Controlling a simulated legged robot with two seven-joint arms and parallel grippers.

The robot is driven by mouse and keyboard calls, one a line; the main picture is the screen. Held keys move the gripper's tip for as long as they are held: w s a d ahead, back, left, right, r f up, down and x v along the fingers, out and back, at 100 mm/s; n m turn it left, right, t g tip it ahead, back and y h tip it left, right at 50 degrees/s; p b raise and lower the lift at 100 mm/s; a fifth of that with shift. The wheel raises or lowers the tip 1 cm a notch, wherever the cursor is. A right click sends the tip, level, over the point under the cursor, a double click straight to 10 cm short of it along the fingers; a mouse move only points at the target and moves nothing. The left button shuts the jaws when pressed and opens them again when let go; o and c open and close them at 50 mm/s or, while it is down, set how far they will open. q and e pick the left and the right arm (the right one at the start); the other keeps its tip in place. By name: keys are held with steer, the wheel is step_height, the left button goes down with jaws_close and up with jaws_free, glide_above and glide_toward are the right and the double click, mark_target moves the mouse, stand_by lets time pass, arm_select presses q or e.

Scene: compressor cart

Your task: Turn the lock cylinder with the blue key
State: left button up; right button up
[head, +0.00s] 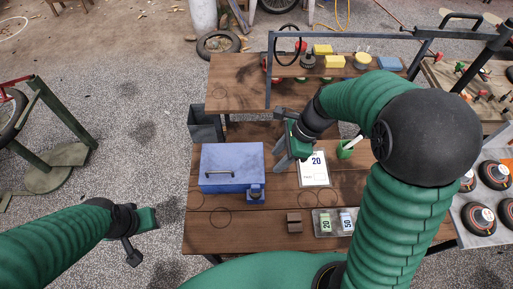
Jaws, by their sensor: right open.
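A blue box (217,172) with a grey handle on its lid sits on the wooden table. A small dark blue lock block (255,194) sits at its front right corner. I cannot make out a blue key or the cylinder's face at this size. My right gripper (284,160) is open, pointing down just right of the box, behind and right of the lock block. I see nothing held between its fingers. My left gripper (144,240) is off the table's left side, over the floor; its fingers are too unclear to tell their state.
A white card marked 20 (315,172) and a green cup (345,150) stand right of the box. A small brown block (294,222) and a tray of number tags (317,232) lie in front. A shelf with yellow blocks (334,62) is behind.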

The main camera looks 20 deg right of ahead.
glide_toward(256, 185)
steer(key=b+x, duration=0.1)
steer(key=x, duration=0.6)
steer(key=shift+w+f, duration=0.1)
steer(key=shift+f, duration=0.25)
steer(key=shift+a+f, duration=0.35)
steer(key=shift+f, duration=0.2)
arm_select(q)
steer(key=shift+s+a+f, duration=0.1)
steer(key=shift+s+f, duration=0.2)
steer(key=shift+s, duration=0.45)
arm_select(e)
steer(key=shift+c, duration=1.2)
jaws_close()
arm_select(q)
steer(key=shift+f, duration=0.1)
